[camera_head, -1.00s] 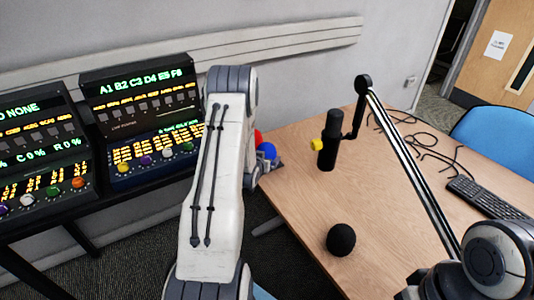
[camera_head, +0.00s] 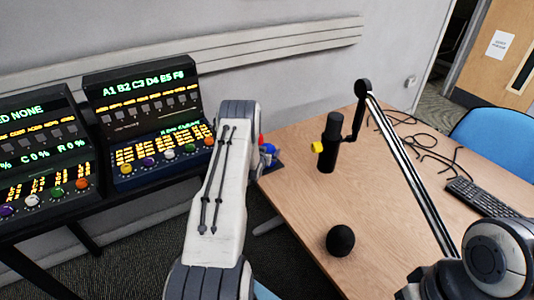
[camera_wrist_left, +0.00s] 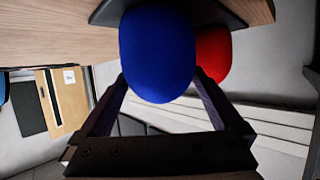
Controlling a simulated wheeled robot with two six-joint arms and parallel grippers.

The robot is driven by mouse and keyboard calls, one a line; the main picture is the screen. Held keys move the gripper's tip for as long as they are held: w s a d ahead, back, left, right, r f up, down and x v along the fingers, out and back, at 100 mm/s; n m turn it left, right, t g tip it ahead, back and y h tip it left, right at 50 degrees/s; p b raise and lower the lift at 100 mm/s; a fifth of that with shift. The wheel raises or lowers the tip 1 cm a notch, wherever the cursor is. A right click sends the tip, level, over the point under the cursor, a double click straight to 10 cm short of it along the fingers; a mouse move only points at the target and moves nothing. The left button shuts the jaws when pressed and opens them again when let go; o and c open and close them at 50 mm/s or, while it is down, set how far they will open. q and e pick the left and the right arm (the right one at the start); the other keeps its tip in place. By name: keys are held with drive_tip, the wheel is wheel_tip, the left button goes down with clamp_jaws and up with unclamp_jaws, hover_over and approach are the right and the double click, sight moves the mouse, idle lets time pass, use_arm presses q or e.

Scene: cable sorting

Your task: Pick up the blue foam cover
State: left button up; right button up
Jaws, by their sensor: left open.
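The blue foam cover (camera_wrist_left: 157,52) is a rounded dome, large in the left wrist view. In the head view a small part of the blue cover (camera_head: 268,148) shows beside my left arm at the table's left edge. My left gripper (camera_wrist_left: 160,78) is open, with one finger on each side of the blue cover's lower part; I cannot tell whether they touch it. In the head view my arm hides this gripper. A red foam cover (camera_wrist_left: 212,55) sits right behind the blue one, close to the right finger. My right gripper is not in view.
A dark tray (camera_wrist_left: 240,12) lies by the covers on the wooden table (camera_head: 300,200). Control panels (camera_head: 145,115) are at left.

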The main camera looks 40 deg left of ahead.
sight(267, 145)
use_arm(q)
drive_tip(key=shift+w+a+f, duration=0.15)
drive_tip(key=shift+w+f, duration=0.05)
drive_tip(key=shift+w, duration=0.25)
drive_tip(key=c, duration=1)
drive_tip(key=shift+r, duration=0.1)
drive_tip(key=shift+r, duration=0.55)
wheel_tip(267, 145, up, 3)
drive_tip(key=shift+f+b, duration=0.2)
drive_tip(key=shift+b, duration=0.25)
drive_tip(key=d+r+b, duration=0.2)
drive_tip(key=d+r, duration=0.5)
drive_tip(key=d, duration=0.4)
drive_tip(key=shift+w+d, duration=0.35)
drive_tip(key=shift+w, duration=0.1)
